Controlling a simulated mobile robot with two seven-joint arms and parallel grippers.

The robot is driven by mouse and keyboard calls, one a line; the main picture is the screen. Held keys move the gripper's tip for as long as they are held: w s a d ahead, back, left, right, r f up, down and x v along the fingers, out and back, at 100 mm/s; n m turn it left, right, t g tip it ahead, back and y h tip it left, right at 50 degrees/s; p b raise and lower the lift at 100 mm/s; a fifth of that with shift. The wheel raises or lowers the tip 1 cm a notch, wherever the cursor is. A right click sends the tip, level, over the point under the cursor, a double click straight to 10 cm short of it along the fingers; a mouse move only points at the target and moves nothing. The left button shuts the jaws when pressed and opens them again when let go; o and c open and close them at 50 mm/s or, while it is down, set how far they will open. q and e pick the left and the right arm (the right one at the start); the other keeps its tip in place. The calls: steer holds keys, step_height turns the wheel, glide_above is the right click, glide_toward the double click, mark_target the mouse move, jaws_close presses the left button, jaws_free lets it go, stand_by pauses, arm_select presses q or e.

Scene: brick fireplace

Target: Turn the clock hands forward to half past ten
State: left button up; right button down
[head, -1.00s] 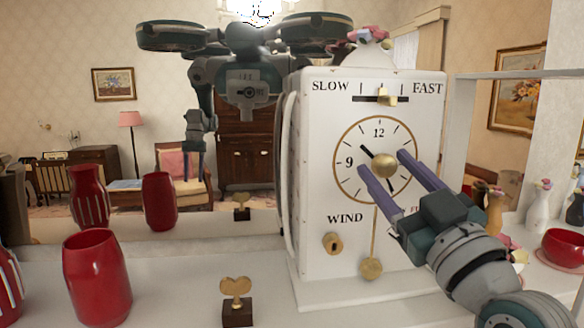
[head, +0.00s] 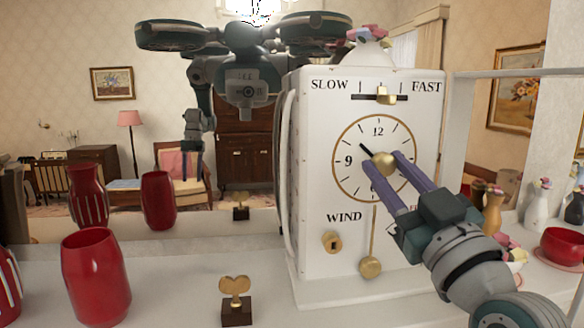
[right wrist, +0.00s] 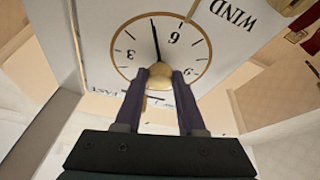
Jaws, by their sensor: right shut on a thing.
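The white clock (head: 345,235) stands at the middle right in the head view. Its round dial (head: 350,183) has a brass centre knob (head: 382,163), also seen in the right wrist view (right wrist: 159,77). My right gripper (head: 381,158) is shut on this knob, one finger on each side. A short dark hand (head: 369,151) points up and left, between 9 and 12. In the right wrist view, where the dial is upside down, a long dark hand (right wrist: 155,40) points between 3 and 6. The fingers hide part of the dial. My left gripper shows only as a mirror reflection.
A brass winding key (head: 235,287) stands in a dark block left of the clock. A red vase (head: 95,280) is farther left. A red bowl (head: 563,246) and small vases are at the right. A mirror backs the white shelf (head: 170,280).

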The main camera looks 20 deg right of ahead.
steer(key=shift+a+m+g+h, duration=0.15)
steer(key=shift+m+h, duration=0.5)
steer(key=shift+m, duration=0.6)
steer(key=shift+d+m+g+h, duration=0.1)
steer(key=shift+m+h, duration=0.5)
steer(key=shift+m, duration=0.6)
steer(key=shift+a+m+g+h, duration=0.15)
steer(key=shift+m+h, duration=0.5)
steer(key=shift+m, duration=0.6)
steer(key=shift+m, duration=0.3)
steer(key=c, duration=0.5)
jaws_free()
steer(key=shift+f, duration=0.1)
steer(key=b+v, duration=0.4)
steer(key=v, duration=0.5)
steer(key=shift+s, duration=0.35)
steer(key=shift+a+f, duration=0.1)
